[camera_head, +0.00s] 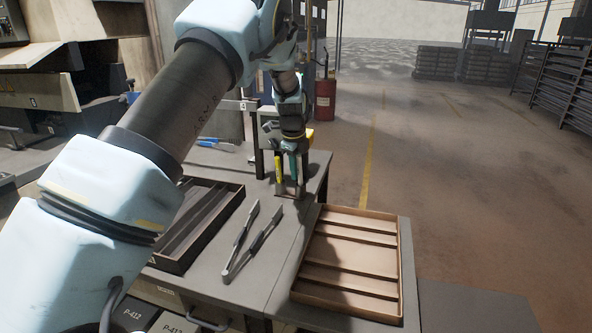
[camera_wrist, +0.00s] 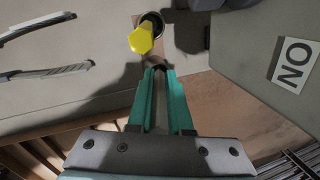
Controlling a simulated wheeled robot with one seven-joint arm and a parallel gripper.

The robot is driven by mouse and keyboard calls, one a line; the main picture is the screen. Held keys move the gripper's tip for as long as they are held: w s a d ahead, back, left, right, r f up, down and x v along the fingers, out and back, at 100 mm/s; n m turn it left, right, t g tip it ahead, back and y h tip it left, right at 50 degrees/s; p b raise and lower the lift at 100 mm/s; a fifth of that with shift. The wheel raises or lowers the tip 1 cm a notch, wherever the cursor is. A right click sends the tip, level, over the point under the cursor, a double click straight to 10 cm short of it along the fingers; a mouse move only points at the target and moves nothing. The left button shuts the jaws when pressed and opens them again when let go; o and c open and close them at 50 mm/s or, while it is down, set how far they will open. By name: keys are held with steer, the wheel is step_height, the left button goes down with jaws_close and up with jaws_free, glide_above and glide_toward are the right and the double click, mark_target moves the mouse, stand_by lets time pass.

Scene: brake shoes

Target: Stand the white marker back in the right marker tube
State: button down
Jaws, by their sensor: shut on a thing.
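My gripper (camera_wrist: 158,78) has teal fingers closed together, with a narrow pale strip between them that appears to be the white marker (camera_wrist: 161,112). The marker is mostly hidden by the fingers. A yellow marker (camera_wrist: 141,38) stands in a dark round tube (camera_wrist: 154,17) just beyond the fingertips. A rounded rim at the fingertips may be the other tube, but I cannot tell whether the marker is inside it. In the head view, my gripper (camera_head: 292,165) points down over the far right part of the table, beside the yellow marker (camera_head: 278,167).
A dark slotted tray (camera_head: 215,220) is at left, and a brown divided tray (camera_head: 350,243) at right.

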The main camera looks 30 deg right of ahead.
steer(key=c, duration=0.8)
jaws_free()
steer(key=shift+o, duration=0.2)
steer(key=b+v, duration=0.2)
steer(key=v, duration=0.9)
steer(key=shift+b, duration=0.35)
